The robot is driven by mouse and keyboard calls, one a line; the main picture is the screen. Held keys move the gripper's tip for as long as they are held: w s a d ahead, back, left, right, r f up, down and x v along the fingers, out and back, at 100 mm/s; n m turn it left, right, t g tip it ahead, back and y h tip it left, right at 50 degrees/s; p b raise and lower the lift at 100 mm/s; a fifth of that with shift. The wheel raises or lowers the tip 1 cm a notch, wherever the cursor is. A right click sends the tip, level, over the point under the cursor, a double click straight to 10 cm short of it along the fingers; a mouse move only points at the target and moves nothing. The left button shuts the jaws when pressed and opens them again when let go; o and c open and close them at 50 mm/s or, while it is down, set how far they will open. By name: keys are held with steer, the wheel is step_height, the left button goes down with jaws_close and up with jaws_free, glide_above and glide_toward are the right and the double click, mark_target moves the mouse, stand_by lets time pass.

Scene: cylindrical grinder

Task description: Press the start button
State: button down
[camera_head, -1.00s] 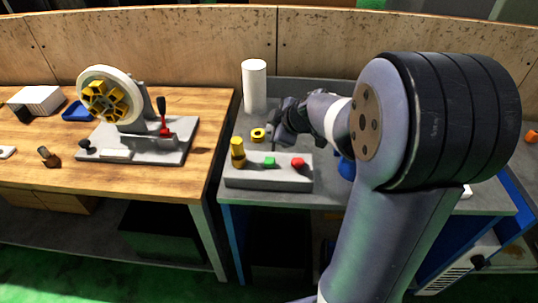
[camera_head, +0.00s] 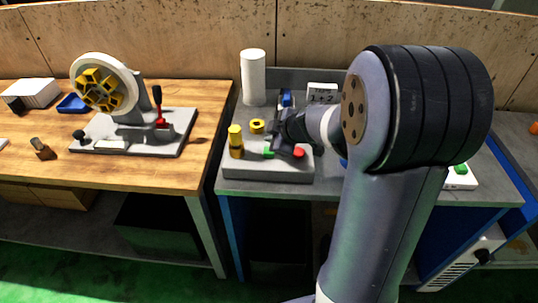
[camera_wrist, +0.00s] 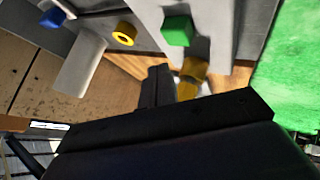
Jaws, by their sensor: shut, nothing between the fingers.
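The green button (camera_head: 268,153) sits on top of a grey control block (camera_head: 268,174), between a yellow cylinder (camera_head: 236,146) and a red button (camera_head: 299,153). It also shows as a green block in the wrist view (camera_wrist: 178,31). My gripper (camera_head: 272,146) is shut and empty, with its tips just behind and above the green button and partly hiding it. In the wrist view my dark fingers (camera_wrist: 158,73) lie below the green button in the picture. I cannot tell whether they touch it.
A yellow ring (camera_head: 257,126) and a tall white cylinder (camera_head: 253,78) stand behind the block. A white box with a green button (camera_head: 461,170) is at the right, partly behind my arm. A wheel device (camera_head: 105,85) stands on the wooden table at the left.

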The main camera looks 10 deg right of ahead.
mark_target(267, 147)
steer(key=shift+f+b, duration=0.75)
steer(key=shift+f, duration=0.1)
steer(key=shift+f+b, duration=1)
steer(key=shift+b, duration=0.85)
stand_by(2.0)
steer(key=shift+r, duration=0.15)
stand_by(0.3)
steer(key=shift+r+p, duration=0.4)
steer(key=shift+r, duration=0.45)
steer(key=shift+r, duration=0.1)
steer(key=shift+r+p, duration=1.25)
steer(key=shift+r, duration=1.2)
steer(key=shift+f, duration=0.1)
